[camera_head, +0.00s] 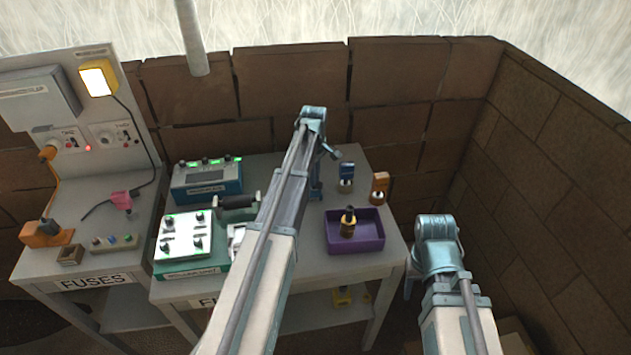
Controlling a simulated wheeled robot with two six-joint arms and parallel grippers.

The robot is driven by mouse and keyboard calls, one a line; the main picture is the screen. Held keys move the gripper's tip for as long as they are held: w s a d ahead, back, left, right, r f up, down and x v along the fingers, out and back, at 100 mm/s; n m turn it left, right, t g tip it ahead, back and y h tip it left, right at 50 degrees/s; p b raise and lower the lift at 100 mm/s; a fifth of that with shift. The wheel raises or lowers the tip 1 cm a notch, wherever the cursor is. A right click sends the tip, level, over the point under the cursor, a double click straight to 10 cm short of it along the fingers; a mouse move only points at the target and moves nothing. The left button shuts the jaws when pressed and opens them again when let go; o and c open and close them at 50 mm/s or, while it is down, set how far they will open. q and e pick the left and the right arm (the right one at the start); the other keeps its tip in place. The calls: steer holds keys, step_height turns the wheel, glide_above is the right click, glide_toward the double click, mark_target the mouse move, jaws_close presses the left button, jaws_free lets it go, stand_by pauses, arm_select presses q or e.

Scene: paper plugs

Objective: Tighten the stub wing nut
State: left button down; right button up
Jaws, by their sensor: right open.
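Two small upright fittings stand at the back right of the right-hand table: one with a dark blue top (346,178) and one with an orange-brown top (379,188). A dark and brass-coloured piece (348,222) stands in a purple tray (370,238) in front of them. I cannot tell which of these carries the stub wing nut. My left gripper (316,190) points down just left of the blue-topped fitting, apart from it. Its jaws are mostly hidden by my arm. My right gripper (410,284) is open, low beside the table's right edge, partly hidden by its wrist.
A blue instrument box (206,180) and a green-based box with a lit white panel (183,236) stand left of my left arm. A fuse bench (85,255) with a grey back panel is further left. Brown walls (420,85) close the back and right.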

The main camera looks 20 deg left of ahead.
stand_by(0.5)
arm_select(q)
steer(key=m, duration=2.7)
steer(key=c, duration=1.5)
jaws_free()
jaws_close()
